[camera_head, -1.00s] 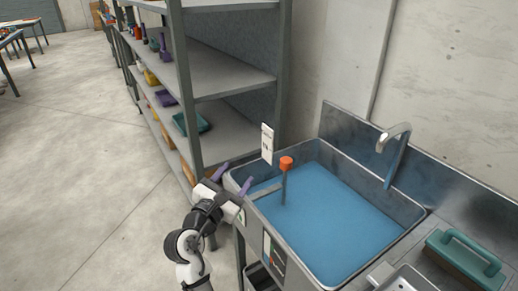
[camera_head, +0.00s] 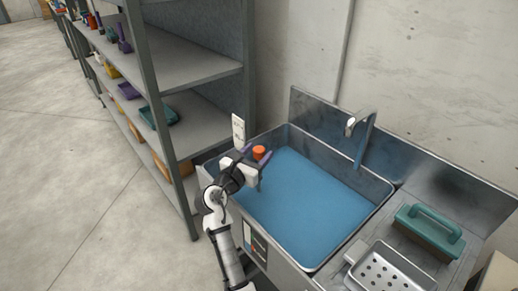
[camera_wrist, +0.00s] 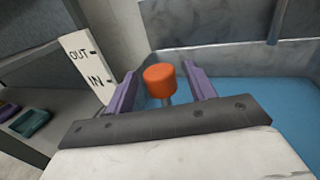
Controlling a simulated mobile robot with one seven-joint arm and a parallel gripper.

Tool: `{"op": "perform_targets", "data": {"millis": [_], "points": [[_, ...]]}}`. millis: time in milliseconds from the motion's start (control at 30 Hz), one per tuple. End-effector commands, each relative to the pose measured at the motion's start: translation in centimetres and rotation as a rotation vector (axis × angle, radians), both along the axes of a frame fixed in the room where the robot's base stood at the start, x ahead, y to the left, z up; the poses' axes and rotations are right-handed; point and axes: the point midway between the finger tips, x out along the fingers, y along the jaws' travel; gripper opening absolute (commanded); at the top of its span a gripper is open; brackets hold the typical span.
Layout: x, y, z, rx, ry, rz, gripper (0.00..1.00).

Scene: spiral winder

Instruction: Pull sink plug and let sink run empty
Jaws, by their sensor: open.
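The sink (camera_head: 375,206) is a steel basin filled with blue water. An orange knob (camera_head: 259,152) on a thin upright rod, seemingly the plug's handle, stands at the sink's near left corner. In the wrist view the orange knob (camera_wrist: 160,80) lies between the two purple fingers of my gripper (camera_wrist: 160,85), slightly beyond them, with a gap on each side. My gripper (camera_head: 254,157) is open beside the knob. The plug itself and the drain are not visible under the water. A white sign (camera_wrist: 84,65) beside the knob reads OUT above IN.
A grey metal shelf (camera_head: 200,73) with coloured trays stands left of the sink. A curved faucet (camera_head: 362,130) rises at the back. A teal-handled brush (camera_head: 430,230) and a perforated steel tray (camera_head: 385,270) lie on the right counter.

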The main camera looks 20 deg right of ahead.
Motion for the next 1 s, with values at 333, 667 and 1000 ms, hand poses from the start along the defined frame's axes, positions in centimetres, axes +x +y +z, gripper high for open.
{"op": "perform_targets", "data": {"millis": [333, 667, 1000], "points": [[0.92, -1.23, -0.05, 0.001, 0.001, 0.0, 0.55], [0.9, -1.17, -0.04, 0.001, 0.001, 0.0, 0.29], [0.88, -1.16, -0.02, 0.001, 0.001, 0.0, 0.0]]}}
